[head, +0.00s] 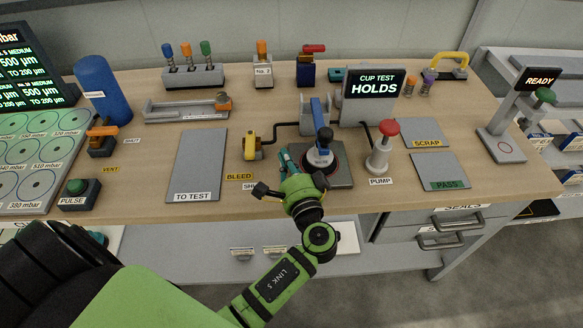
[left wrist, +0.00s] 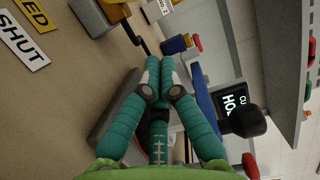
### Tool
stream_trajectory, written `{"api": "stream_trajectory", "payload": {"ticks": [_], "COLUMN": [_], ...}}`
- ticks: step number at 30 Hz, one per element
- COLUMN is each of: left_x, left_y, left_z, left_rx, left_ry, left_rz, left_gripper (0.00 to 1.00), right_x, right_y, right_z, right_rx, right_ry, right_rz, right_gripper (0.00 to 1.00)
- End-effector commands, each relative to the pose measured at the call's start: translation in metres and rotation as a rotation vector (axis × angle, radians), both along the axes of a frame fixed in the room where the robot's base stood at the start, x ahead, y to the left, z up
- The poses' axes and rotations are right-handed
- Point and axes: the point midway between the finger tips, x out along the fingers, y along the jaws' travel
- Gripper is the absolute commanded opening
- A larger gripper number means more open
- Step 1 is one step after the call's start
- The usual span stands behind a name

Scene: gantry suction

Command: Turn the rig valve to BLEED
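The rig valve (head: 250,146) has a yellow handle and stands on the bench left of the test rig (head: 341,172). A BLEED label (head: 239,177) lies in front of it, with a SHUT label (head: 248,187) partly hidden by my gripper. In the left wrist view, part of the valve (left wrist: 115,14) shows at the top left, near the SHUT label (left wrist: 22,42). I cannot tell which label the handle points to. My left gripper (head: 284,157) is right of the valve, apart from it, in front of the rig. Its teal fingers (left wrist: 158,75) are together and look empty. My right gripper is out of view.
A black pipe (head: 287,125) runs from the valve to the rig's blue lever clamp (head: 319,117). The red-knobbed pump (head: 383,145) stands right of the rig. The TO TEST pad (head: 197,165) is bare. The display (head: 373,96) reads CUP TEST HOLDS.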

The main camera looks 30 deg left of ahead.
Motion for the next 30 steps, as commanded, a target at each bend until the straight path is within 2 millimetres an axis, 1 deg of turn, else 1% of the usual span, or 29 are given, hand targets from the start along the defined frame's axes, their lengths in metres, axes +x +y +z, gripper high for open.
{"api": "stream_trajectory", "payload": {"ticks": [1,3,6,12,25,30], "left_x": [0.009,0.018,0.005,-0.005,-0.006,-0.002], "left_y": [0.008,0.018,0.032,0.047,0.049,0.05], "left_z": [0.004,0.004,0.004,0.001,-0.001,-0.001], "left_rx": [0.004,0.004,0.003,0.001,-0.001,0.001], "left_ry": [0.0,-0.001,0.004,0.004,0.001,0.001], "left_rz": [0.0,0.001,0.0,-0.001,-0.002,-0.025], "left_gripper": [0.0,0.0,0.0,0.0,0.0,0.0], "right_x": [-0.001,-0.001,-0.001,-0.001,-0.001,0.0], "right_y": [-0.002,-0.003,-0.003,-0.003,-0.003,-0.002], "right_z": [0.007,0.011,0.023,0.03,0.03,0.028], "right_rx": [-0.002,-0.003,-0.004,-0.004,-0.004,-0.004], "right_ry": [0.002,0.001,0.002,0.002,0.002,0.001], "right_rz": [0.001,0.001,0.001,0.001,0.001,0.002], "right_gripper": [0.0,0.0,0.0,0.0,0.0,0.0]}}
